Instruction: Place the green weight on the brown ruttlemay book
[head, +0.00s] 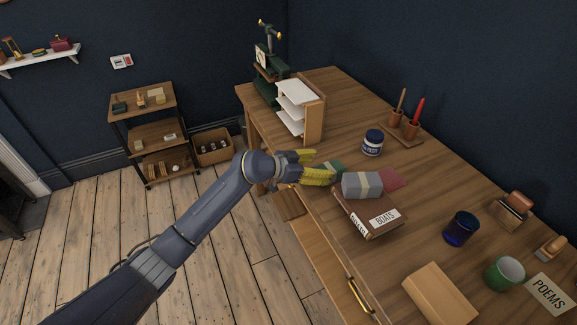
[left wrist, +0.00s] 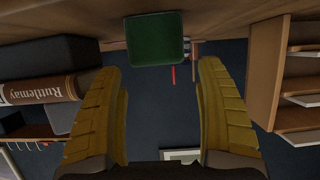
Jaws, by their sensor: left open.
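The green weight (head: 331,165) sits on the desk just past my left gripper (head: 318,174), partly hidden by its yellow fingers. In the left wrist view, which is upside down, the green weight (left wrist: 155,40) is ahead of my open, empty fingers (left wrist: 165,115), apart from them. A brown book (head: 350,208) lies near the desk's front edge, right of the gripper, with a grey block (head: 362,185) on it. Its spine reads "Ruttlemay" in the wrist view (left wrist: 45,90). A label on it in the head view seems to read "BOATS". My right gripper is not in view.
A red flat piece (head: 391,180) lies behind the grey block.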

